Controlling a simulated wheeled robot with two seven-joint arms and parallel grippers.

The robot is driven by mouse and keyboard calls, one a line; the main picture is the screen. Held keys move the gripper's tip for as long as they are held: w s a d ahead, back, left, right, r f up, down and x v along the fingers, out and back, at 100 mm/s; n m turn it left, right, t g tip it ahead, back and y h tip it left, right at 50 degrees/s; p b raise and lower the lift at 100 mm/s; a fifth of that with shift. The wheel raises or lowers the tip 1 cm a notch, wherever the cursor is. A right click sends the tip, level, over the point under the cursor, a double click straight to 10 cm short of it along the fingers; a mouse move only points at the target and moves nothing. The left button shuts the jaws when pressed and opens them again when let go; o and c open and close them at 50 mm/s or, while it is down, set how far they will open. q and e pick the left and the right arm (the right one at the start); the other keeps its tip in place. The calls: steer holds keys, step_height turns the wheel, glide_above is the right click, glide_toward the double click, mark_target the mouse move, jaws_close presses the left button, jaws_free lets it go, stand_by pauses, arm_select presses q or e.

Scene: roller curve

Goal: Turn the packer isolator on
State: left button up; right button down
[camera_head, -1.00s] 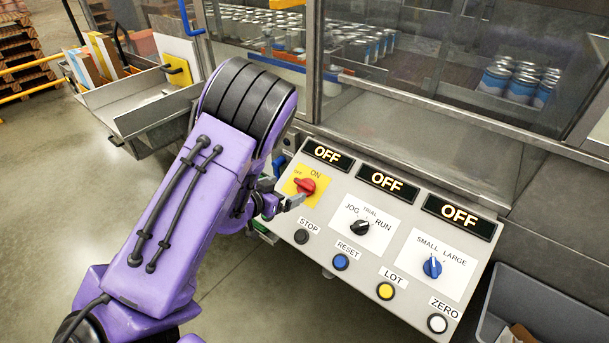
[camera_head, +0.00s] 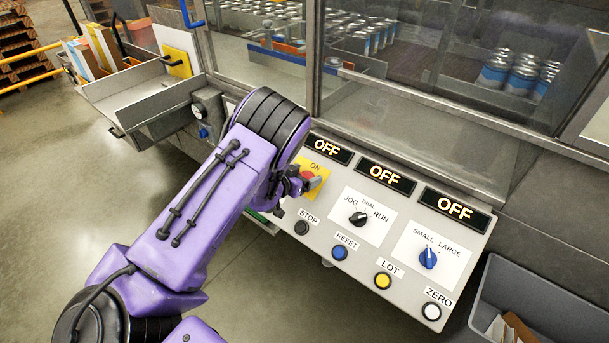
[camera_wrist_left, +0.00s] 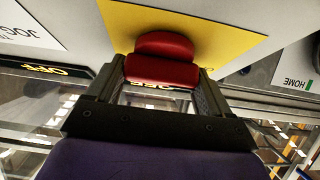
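The packer isolator is a red rotary knob (camera_head: 308,178) on a yellow plate (camera_head: 322,167) at the panel's upper left. The plate's ON label shows; the display (camera_head: 328,149) above reads OFF. My left gripper (camera_head: 306,184) is at the knob and partly covers it. In the left wrist view the red knob (camera_wrist_left: 160,68) sits between the two spread fingertips of my left gripper (camera_wrist_left: 161,78), before the yellow plate (camera_wrist_left: 205,28). The fingertips are very close to its sides; contact is unclear. My right gripper is out of view.
To the right are a black JOG/RUN selector (camera_head: 358,219) and a blue SMALL/LARGE selector (camera_head: 428,258). Push buttons line the panel's lower edge, including a blue RESET button (camera_head: 340,253). A grey bin (camera_head: 545,300) stands at lower right. Glazed guarding rises behind the panel.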

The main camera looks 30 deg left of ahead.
arm_select(q)
steer(key=shift+m+h, duration=0.3)
steer(key=shift+m, duration=0.2)
steer(key=m+h+b, duration=0.1)
steer(key=m+h, duration=0.1)
steer(key=m, duration=0.1)
steer(key=shift+m+g, duration=0.3)
steer(key=m+g+h, duration=0.1)
steer(key=m, duration=0.1)
steer(key=m+g+h, duration=0.1)
steer(key=m, duration=0.2)
steer(key=shift+d+h, duration=0.1)
steer(key=shift+h, duration=0.3)
steer(key=m+g, duration=0.1)
steer(key=m, duration=0.1)
steer(key=m+g+h, duration=0.1)
steer(key=m, duration=0.2)
steer(key=shift+s+d+g+h, duration=0.1)
steer(key=shift+g+h, duration=0.2)
steer(key=shift+g, duration=0.1)
steer(key=m+g, duration=0.1)
steer(key=m, duration=0.1)
steer(key=m+g+p, duration=0.1)
steer(key=m+g, duration=0.1)
steer(key=m, duration=0.1)
steer(key=shift+s+f, duration=0.1)
steer(key=shift+s, duration=0.05)
steer(key=shift+m+g, duration=0.3)
steer(key=shift+m, duration=0.1)
